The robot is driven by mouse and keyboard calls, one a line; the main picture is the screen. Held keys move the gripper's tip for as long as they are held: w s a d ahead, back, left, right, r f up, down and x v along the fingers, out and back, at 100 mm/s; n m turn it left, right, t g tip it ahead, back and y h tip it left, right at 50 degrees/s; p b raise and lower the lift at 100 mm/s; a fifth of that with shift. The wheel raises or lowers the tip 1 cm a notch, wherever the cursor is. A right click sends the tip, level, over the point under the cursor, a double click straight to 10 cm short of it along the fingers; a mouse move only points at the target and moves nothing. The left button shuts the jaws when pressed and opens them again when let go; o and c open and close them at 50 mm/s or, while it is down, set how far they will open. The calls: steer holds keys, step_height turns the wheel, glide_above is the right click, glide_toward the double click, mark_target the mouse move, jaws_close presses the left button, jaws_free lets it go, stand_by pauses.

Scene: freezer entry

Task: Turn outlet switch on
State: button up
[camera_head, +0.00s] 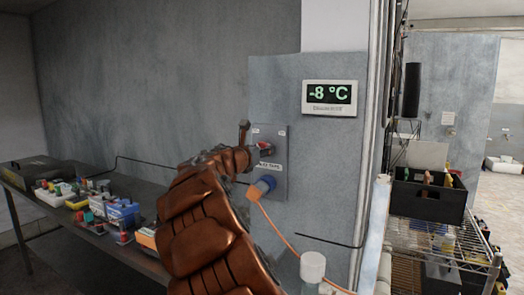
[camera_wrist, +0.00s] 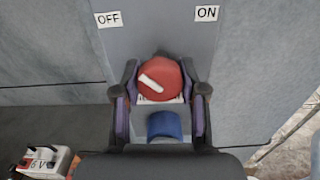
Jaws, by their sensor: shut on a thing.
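The outlet switch is a red round knob (camera_wrist: 160,80) with a white pointer bar, on a grey wall panel (camera_head: 280,183). In the wrist view the bar slants, with its upper end toward the OFF label (camera_wrist: 108,18) at upper left. The ON label (camera_wrist: 207,13) is at upper right. My gripper (camera_wrist: 160,70) has one finger on each side of the knob and is shut on it. In the head view the knob (camera_head: 266,148) shows just right of my gripper (camera_head: 248,146). A blue plug (camera_head: 262,187) sits in the panel below the knob.
An orange cable (camera_head: 275,231) hangs from the plug. A temperature display (camera_head: 330,97) reading -8 °C is above right. A table with several small devices (camera_head: 120,212) stands left. A wire shelf (camera_head: 440,243) with a black crate (camera_head: 428,200) is at right.

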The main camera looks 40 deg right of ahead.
steer(key=m+b, duration=0.3)
steer(key=m, duration=0.1)
steer(key=shift+f, duration=0.2)
steer(key=m+b, duration=0.3)
steer(key=m, duration=0.1)
steer(key=shift+w+m, duration=0.1)
steer(key=shift+m, duration=0.2)
steer(key=m+b, duration=0.5)
steer(key=shift+r+m+b, duration=0.15)
steer(key=shift+m+b, duration=1.55)
steer(key=shift+m, duration=0.3)
steer(key=o, duration=1.2)
steer(key=shift+r, duration=0.1)
steer(key=shift+c, duration=0.2)
steer(key=shift+a, duration=0.1)
